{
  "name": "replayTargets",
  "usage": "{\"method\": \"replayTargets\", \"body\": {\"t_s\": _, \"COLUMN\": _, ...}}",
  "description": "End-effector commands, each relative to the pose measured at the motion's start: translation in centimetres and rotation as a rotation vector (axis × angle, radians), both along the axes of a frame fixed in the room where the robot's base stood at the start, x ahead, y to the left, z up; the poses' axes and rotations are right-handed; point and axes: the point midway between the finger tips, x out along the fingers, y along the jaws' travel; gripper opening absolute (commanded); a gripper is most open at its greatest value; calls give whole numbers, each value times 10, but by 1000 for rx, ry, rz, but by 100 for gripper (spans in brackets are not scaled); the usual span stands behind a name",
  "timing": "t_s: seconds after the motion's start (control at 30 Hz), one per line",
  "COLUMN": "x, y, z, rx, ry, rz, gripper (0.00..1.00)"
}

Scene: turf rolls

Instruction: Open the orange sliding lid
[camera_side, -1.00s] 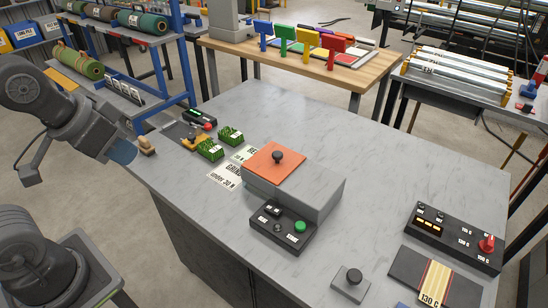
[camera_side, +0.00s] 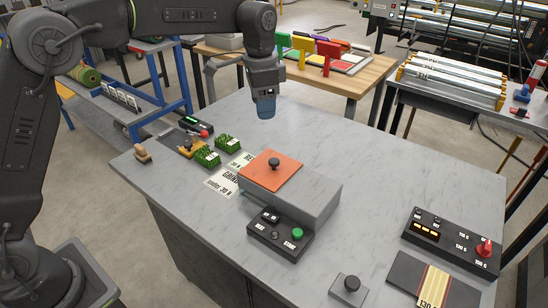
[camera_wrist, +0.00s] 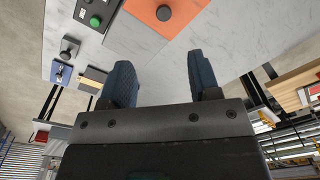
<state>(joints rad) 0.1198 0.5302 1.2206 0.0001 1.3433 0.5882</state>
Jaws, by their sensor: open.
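The orange sliding lid (camera_side: 270,171) lies flat on top of a grey box (camera_side: 308,198) on the marble-look table. A dark round knob (camera_side: 274,163) stands near the middle of the lid. The lid covers the left part of the box top. My gripper (camera_side: 266,108) hangs above the table, behind and above the lid, apart from it. In the wrist view my gripper (camera_wrist: 160,78) shows two blue fingers spread apart with nothing between them. The orange lid (camera_wrist: 152,14) and its knob (camera_wrist: 164,13) show at the top, beyond the fingertips.
A control box (camera_side: 279,235) with a green button stands in front of the grey box. Green turf samples (camera_side: 207,156) and printed cards (camera_side: 222,182) lie to its left. A black panel with a red knob (camera_side: 452,243) is at the right. The table behind and right of the box is clear.

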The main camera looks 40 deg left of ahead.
Motion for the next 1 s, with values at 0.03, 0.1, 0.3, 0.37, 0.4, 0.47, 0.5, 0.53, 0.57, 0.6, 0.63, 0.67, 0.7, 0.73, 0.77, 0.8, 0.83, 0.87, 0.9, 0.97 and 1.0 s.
{"method": "replayTargets", "body": {"t_s": 0.03, "x": 10, "y": -4, "z": -11, "rx": 3, "ry": 17, "rz": -25, "gripper": 56}}
{"method": "replayTargets", "body": {"t_s": 0.1, "x": 18, "y": -8, "z": -20, "rx": 6, "ry": 33, "rz": -52, "gripper": 56}}
{"method": "replayTargets", "body": {"t_s": 0.3, "x": 26, "y": -11, "z": -33, "rx": 8, "ry": 49, "rz": -80, "gripper": 56}}
{"method": "replayTargets", "body": {"t_s": 0.37, "x": 25, "y": -11, "z": -39, "rx": 8, "ry": 50, "rz": -80, "gripper": 56}}
{"method": "replayTargets", "body": {"t_s": 0.4, "x": 25, "y": -11, "z": -43, "rx": 8, "ry": 51, "rz": -80, "gripper": 56}}
{"method": "replayTargets", "body": {"t_s": 0.47, "x": 25, "y": -10, "z": -53, "rx": 8, "ry": 52, "rz": -79, "gripper": 56}}
{"method": "replayTargets", "body": {"t_s": 0.5, "x": 25, "y": -10, "z": -60, "rx": 8, "ry": 52, "rz": -79, "gripper": 56}}
{"method": "replayTargets", "body": {"t_s": 0.53, "x": 25, "y": -10, "z": -67, "rx": 9, "ry": 53, "rz": -79, "gripper": 56}}
{"method": "replayTargets", "body": {"t_s": 0.57, "x": 25, "y": -10, "z": -73, "rx": 8, "ry": 52, "rz": -79, "gripper": 56}}
{"method": "replayTargets", "body": {"t_s": 0.6, "x": 25, "y": -10, "z": -81, "rx": 8, "ry": 52, "rz": -78, "gripper": 56}}
{"method": "replayTargets", "body": {"t_s": 0.63, "x": 24, "y": -10, "z": -87, "rx": 8, "ry": 52, "rz": -78, "gripper": 56}}
{"method": "replayTargets", "body": {"t_s": 0.67, "x": 25, "y": -10, "z": -93, "rx": 8, "ry": 52, "rz": -78, "gripper": 56}}
{"method": "replayTargets", "body": {"t_s": 0.7, "x": 25, "y": -10, "z": -102, "rx": 8, "ry": 52, "rz": -78, "gripper": 56}}
{"method": "replayTargets", "body": {"t_s": 0.73, "x": 25, "y": -10, "z": -108, "rx": 8, "ry": 52, "rz": -78, "gripper": 56}}
{"method": "replayTargets", "body": {"t_s": 0.77, "x": 25, "y": -10, "z": -114, "rx": 8, "ry": 51, "rz": -78, "gripper": 56}}
{"method": "replayTargets", "body": {"t_s": 0.8, "x": 25, "y": -10, "z": -122, "rx": 8, "ry": 51, "rz": -78, "gripper": 56}}
{"method": "replayTargets", "body": {"t_s": 0.83, "x": 25, "y": -10, "z": -128, "rx": 8, "ry": 51, "rz": -77, "gripper": 56}}
{"method": "replayTargets", "body": {"t_s": 0.87, "x": 25, "y": -10, "z": -133, "rx": 8, "ry": 51, "rz": -77, "gripper": 56}}
{"method": "replayTargets", "body": {"t_s": 0.9, "x": 25, "y": -10, "z": -139, "rx": 8, "ry": 50, "rz": -77, "gripper": 56}}
{"method": "replayTargets", "body": {"t_s": 0.97, "x": 25, "y": -10, "z": -148, "rx": 8, "ry": 49, "rz": -77, "gripper": 56}}
{"method": "replayTargets", "body": {"t_s": 1.0, "x": 25, "y": -10, "z": -153, "rx": 8, "ry": 50, "rz": -77, "gripper": 56}}
